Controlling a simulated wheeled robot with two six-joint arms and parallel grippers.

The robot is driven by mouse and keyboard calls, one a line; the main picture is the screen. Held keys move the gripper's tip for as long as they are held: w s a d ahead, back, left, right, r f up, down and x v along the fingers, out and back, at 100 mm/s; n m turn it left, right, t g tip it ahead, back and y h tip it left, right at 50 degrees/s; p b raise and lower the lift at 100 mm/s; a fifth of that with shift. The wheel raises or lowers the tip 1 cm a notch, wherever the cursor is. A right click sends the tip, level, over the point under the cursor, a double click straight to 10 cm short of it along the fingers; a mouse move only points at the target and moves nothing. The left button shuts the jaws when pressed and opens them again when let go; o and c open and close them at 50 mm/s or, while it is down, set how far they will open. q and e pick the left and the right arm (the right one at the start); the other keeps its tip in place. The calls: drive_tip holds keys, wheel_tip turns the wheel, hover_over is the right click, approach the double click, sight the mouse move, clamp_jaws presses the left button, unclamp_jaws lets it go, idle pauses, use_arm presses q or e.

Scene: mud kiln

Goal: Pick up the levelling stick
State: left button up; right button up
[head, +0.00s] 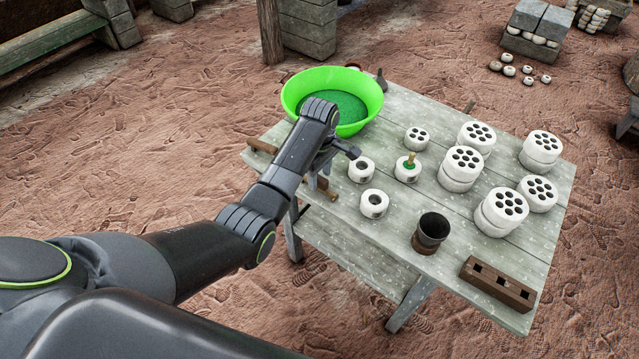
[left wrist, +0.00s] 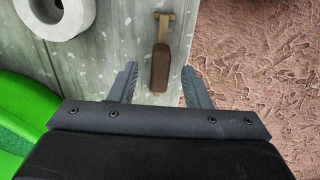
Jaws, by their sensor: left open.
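A wooden tool, which looks like the levelling stick (left wrist: 160,65), lies along the table's near left edge. It has a dark brown thick end and a paler shaft with a small crosspiece. In the head view the stick (head: 325,188) is partly hidden by my left gripper (head: 319,172). In the left wrist view my left gripper (left wrist: 160,78) is open. Its fingers show on either side of the dark end, with nothing held; the height gap is hard to judge. My right gripper is not in view.
A green basin (head: 372,100) stands at the table's far left corner. White clay rings (head: 362,170) and perforated white cylinders (head: 462,165) stand on the table (head: 400,250). A dark cup (head: 432,230) and a brown holed block (head: 497,284) are nearer the front. Another brown piece (head: 262,146) lies at the left edge.

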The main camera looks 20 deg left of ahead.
sight(320, 178)
use_arm(q)
drive_tip(key=shift+f, duration=1.5)
drive_tip(key=shift+c, duration=0.4)
drive_tip(key=c, duration=0.9)
